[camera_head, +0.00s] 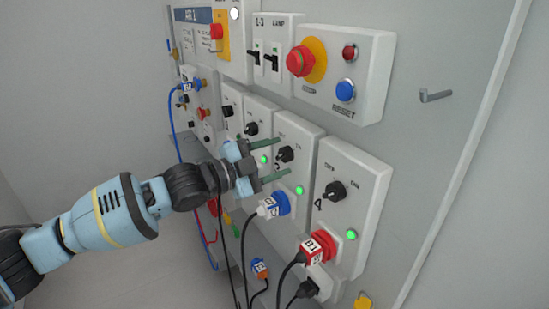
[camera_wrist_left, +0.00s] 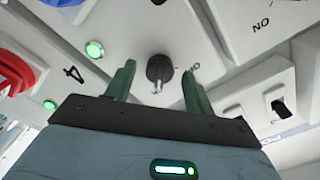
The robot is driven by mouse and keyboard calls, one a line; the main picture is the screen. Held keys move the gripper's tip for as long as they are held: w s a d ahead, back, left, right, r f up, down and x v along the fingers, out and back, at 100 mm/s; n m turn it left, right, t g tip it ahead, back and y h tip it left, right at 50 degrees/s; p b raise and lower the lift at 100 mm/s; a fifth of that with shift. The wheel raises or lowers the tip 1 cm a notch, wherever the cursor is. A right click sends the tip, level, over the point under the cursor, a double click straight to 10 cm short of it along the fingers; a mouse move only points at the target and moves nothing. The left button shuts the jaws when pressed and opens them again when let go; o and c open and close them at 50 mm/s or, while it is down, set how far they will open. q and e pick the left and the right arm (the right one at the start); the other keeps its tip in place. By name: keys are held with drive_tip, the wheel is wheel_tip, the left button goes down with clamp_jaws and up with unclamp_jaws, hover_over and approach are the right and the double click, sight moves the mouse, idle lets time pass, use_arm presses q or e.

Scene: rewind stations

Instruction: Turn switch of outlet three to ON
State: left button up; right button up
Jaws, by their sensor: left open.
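The black rotary switch of outlet three (camera_head: 285,154) is on the third light grey panel from the left of the lower row. It also shows in the left wrist view as a round black knob (camera_wrist_left: 158,68) with a pale pointer mark. An ON label is to its right in the head view; its exact setting is hard to tell. My left gripper (camera_head: 281,160) is open, with its two green fingers on either side of the knob in the left wrist view (camera_wrist_left: 158,86). I see no clear contact. My right gripper is not in view.
The outlet four switch (camera_head: 335,191) is on the panel to the right. A blue plug (camera_head: 272,205) and a red plug (camera_head: 318,247) stick out below, with hanging cables. A red emergency button (camera_head: 300,61) and a blue reset button (camera_head: 345,90) are above. Green lamps are lit.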

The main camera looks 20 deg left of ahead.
use_arm(q)
drive_tip(key=v, duration=0.7)
drive_tip(key=shift+s+a, duration=0.15)
drive_tip(key=shift+s, duration=0.05)
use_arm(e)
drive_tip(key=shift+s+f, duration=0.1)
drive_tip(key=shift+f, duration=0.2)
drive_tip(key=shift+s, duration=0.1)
use_arm(q)
drive_tip(key=shift+f, duration=0.1)
